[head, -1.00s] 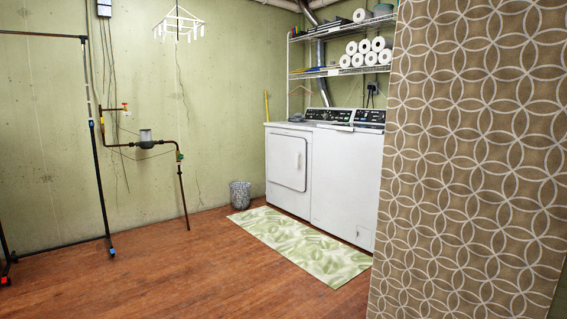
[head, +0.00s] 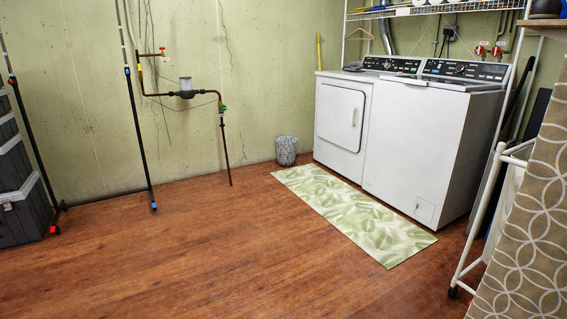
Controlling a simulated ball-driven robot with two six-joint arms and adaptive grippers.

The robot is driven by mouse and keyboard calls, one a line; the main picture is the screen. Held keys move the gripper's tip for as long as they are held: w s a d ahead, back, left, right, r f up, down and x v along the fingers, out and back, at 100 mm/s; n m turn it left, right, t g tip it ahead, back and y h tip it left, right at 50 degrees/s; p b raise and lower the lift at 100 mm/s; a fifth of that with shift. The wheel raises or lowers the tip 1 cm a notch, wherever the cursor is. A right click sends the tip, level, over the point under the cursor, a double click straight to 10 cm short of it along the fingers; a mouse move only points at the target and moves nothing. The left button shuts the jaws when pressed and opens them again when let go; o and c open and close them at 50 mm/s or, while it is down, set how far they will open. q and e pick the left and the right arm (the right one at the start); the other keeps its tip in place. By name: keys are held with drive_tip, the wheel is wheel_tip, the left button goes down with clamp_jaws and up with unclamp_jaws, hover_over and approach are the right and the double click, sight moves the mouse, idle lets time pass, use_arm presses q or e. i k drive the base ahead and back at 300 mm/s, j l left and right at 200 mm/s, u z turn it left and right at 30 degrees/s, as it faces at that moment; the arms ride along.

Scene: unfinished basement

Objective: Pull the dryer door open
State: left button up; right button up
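The white dryer (head: 341,146) stands against the back wall, right of centre in the head view. Its front door (head: 341,116) is a rounded panel that looks shut, with a small handle (head: 354,117) toward its right side. Neither of my grippers is in view, so I cannot see whether they are open or shut.
A white washer (head: 425,150) stands right of the dryer. A green leaf-patterned mat (head: 350,212) lies before both. A patterned ironing board (head: 535,220) is at right, pipes (head: 187,94) at left. Wooden floor (head: 220,250) is clear.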

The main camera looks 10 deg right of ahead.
sight(341, 110)
drive_tip(key=i, duration=1.2)
drive_tip(key=i+z, duration=0.1)
drive_tip(key=i, duration=1.15)
drive_tip(key=i+j, duration=0.1)
drive_tip(key=i, duration=1.1)
drive_tip(key=i+j+z, duration=0.1)
drive_tip(key=i, duration=1.15)
